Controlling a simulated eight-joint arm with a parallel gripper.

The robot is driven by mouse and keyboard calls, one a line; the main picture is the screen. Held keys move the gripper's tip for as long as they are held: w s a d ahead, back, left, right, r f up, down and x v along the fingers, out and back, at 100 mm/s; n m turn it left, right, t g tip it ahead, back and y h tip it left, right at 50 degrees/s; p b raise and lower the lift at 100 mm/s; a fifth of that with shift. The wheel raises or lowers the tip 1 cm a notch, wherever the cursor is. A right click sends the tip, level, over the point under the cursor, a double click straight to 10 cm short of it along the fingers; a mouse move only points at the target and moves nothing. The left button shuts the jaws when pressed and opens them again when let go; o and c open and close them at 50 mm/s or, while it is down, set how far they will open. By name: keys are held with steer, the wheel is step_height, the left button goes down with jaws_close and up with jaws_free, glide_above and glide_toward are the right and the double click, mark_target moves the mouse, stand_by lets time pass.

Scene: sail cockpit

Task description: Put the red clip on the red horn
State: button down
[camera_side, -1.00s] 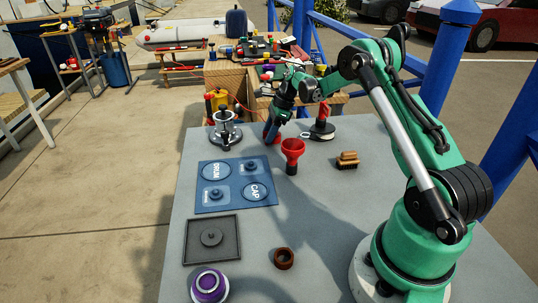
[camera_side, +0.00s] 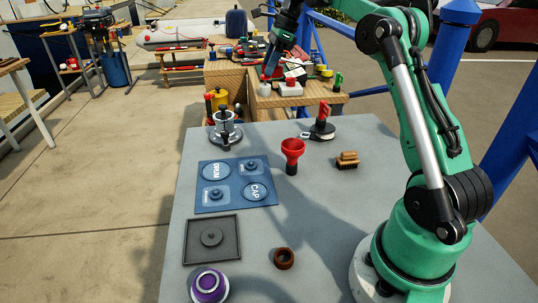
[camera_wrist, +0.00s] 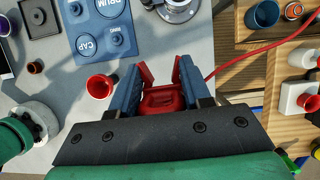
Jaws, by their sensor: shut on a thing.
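My gripper (camera_side: 268,70) is raised high above the far edge of the grey table in the side view. In the wrist view its blue fingers (camera_wrist: 160,82) are shut on the red clip (camera_wrist: 162,100), whose two prongs point away from the palm. In the side view only a small red bit of the clip shows at the fingertips. The red horn (camera_side: 292,148) stands upright on the table, its flared mouth up. It also shows in the wrist view (camera_wrist: 100,86), left of the fingers and apart from the clip.
A metal winch (camera_side: 225,130), a red-handled part on a dark base (camera_side: 322,124) and a brush (camera_side: 347,160) stand near the horn. A blue mat (camera_side: 235,187), a dark tray (camera_side: 187,243) and purple and brown rings lie nearer. A cluttered wooden bench (camera_side: 262,104) adjoins the far edge.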

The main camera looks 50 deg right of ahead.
steer(key=shift+r, duration=0.4)
steer(key=s+a+r, duration=0.4)
steer(key=s+r, duration=0.1)
steer(key=r, duration=0.1)
step_height(320, 180, up, 2)
glide_above(287, 145)
step_height(287, 145, down, 19)
steer(key=shift+d+f, duration=0.1)
steer(key=shift+f, duration=0.15)
steer(key=shift+c, duration=2)
jaws_free()
